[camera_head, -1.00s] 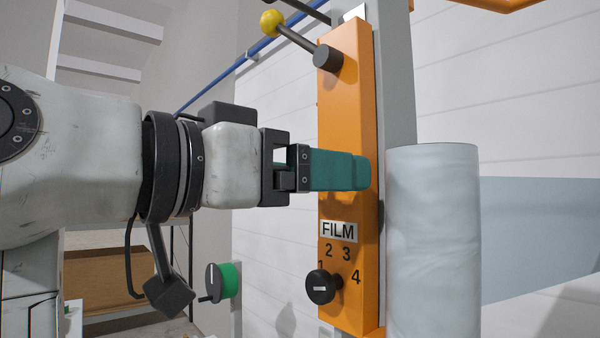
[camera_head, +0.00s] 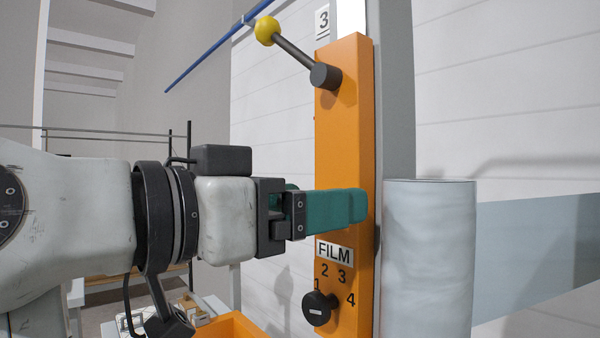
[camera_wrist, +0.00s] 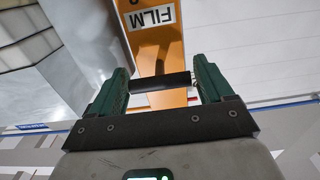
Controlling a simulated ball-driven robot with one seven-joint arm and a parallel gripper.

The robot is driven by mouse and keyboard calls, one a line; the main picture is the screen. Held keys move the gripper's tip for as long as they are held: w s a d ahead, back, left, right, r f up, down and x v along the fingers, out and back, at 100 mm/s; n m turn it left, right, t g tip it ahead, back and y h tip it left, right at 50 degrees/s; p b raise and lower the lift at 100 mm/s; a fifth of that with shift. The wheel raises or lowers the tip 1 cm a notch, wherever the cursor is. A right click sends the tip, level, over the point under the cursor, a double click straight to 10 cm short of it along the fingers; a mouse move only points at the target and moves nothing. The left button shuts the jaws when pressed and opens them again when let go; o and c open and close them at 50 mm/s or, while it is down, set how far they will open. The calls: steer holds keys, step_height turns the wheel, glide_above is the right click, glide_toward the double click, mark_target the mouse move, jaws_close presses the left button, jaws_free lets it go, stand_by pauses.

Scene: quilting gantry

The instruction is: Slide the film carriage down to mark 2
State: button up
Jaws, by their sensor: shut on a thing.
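The film carriage (camera_head: 345,140) is a tall orange panel labelled FILM on an upright rail; it also shows in the wrist view (camera_wrist: 163,48). My gripper (camera_head: 355,205), with teal fingers, is level in front of its middle, above the label. In the wrist view my gripper (camera_wrist: 160,76) is shut on a dark handle bar (camera_wrist: 160,82), which spans between the fingers. A plate marked 3 (camera_head: 322,21) is just above and left of the carriage top. Mark 2 on a plate like that is not in view.
A lever with a yellow ball (camera_head: 267,31) juts up-left from the carriage top. A black knob (camera_head: 318,309) with figures 1 to 4 is at its lower end. A pale film roll (camera_head: 430,260) stands close on the right. An orange edge (camera_head: 232,325) lies below my wrist.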

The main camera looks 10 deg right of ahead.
step_height(320, 180, down, 2)
steer(key=shift+f+b, duration=0.1)
steer(key=shift+b, duration=0.2)
steer(key=o, duration=1.4)
steer(key=shift+a, duration=0.15)
steer(key=b+v, duration=0.1)
steer(key=v, duration=0.9)
steer(key=shift+s+a, duration=0.2)
steer(key=shift+s, duration=0.05)
